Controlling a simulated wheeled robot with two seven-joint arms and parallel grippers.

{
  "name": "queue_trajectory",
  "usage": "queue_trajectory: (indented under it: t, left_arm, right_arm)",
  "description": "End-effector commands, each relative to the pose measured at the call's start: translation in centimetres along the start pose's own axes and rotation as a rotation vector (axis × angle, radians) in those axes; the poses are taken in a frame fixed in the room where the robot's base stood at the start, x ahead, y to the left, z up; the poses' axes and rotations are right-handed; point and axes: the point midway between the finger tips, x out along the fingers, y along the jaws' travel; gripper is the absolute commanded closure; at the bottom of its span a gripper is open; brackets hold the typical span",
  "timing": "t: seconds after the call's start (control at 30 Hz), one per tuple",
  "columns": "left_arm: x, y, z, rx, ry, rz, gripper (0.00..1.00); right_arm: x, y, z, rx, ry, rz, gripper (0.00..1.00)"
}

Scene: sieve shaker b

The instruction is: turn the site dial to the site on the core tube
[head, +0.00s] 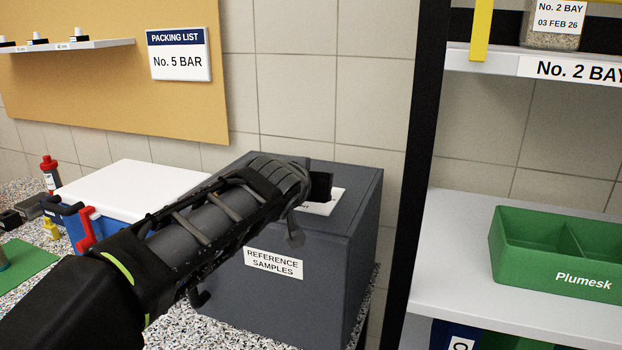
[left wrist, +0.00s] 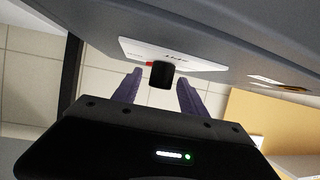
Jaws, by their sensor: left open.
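A white plate (head: 335,203) lies on top of the grey reference samples box (head: 320,290). In the left wrist view, a small black knob (left wrist: 160,75), which looks like the site dial, stands out from the white plate (left wrist: 205,62). A red mark shows beside it; the plate's print is unreadable. My left gripper (left wrist: 159,80) is open, its fingers on either side of the knob; contact cannot be told. In the head view my left arm hides much of the box top. A red-capped tube (head: 49,177) stands at the left; its label is unreadable. My right gripper is out of view.
A dark shelf post (head: 412,150) rises right of the box. The shelves hold a green bin (head: 550,255) and a jar (head: 555,25) labelled No. 2 BAY. A wall sign (head: 179,54) reads No. 5 BAR. A white-lidded blue box (head: 125,185) sits behind my left arm.

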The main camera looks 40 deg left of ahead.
Motion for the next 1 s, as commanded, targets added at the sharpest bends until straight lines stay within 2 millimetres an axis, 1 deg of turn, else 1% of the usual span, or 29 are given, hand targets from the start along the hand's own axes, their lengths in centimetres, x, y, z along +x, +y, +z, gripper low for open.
queue_trajectory:
  t: [0.1, 0.33, 0.9, 0.93, 1.0]
  left_arm:
    - [0.52, 0.0, -0.02, 0.0, 0.0, 0.0, 0.5]
    - [0.55, 0.01, -0.01, 0.0, 0.001, 0.0, 0.5]
    - [0.53, 0.0, 0.0, 0.0, 0.0, 0.0, 0.97]
    - [0.53, 0.0, 0.0, 0.0, 0.0, 0.0, 0.99]
    - [0.53, 0.0, 0.0, 0.0, 0.0, 0.0, 1.0]
  right_arm:
    - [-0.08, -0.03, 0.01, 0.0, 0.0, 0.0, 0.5]
    - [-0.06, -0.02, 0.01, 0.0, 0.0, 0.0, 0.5]
    - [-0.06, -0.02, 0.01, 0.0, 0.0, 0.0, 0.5]
    - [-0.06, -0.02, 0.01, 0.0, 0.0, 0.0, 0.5]
    - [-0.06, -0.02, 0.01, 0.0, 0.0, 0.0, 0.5]
